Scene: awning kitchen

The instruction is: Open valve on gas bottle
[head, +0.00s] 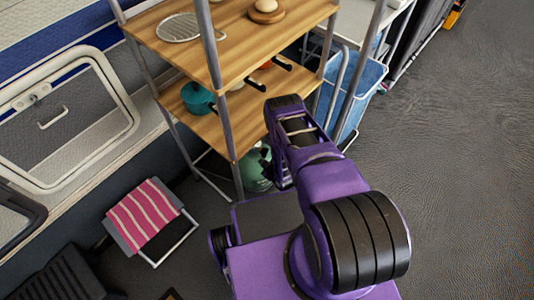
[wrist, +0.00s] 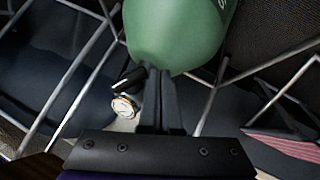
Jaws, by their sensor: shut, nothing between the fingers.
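The green gas bottle (head: 257,172) stands low under the wooden shelf rack in the head view, partly hidden by my arm. In the wrist view the bottle (wrist: 178,32) fills the top middle, with its rounded end towards my gripper. My gripper (wrist: 158,78) is shut and empty, its dark fingertips right at the bottle's end. A black valve knob (wrist: 128,80) sits just left of the fingers. A round pale fitting with a brass rim (wrist: 124,106) is below the knob. I cannot tell whether the fingers touch the valve.
The shelf rack (head: 178,60) holds pans and a teal pot (head: 198,98). Thin metal legs (wrist: 85,75) cross around the bottle. A pink striped stool (head: 146,215) stands left and a blue bin (head: 360,85) right. Grey floor (head: 450,180) is clear at right.

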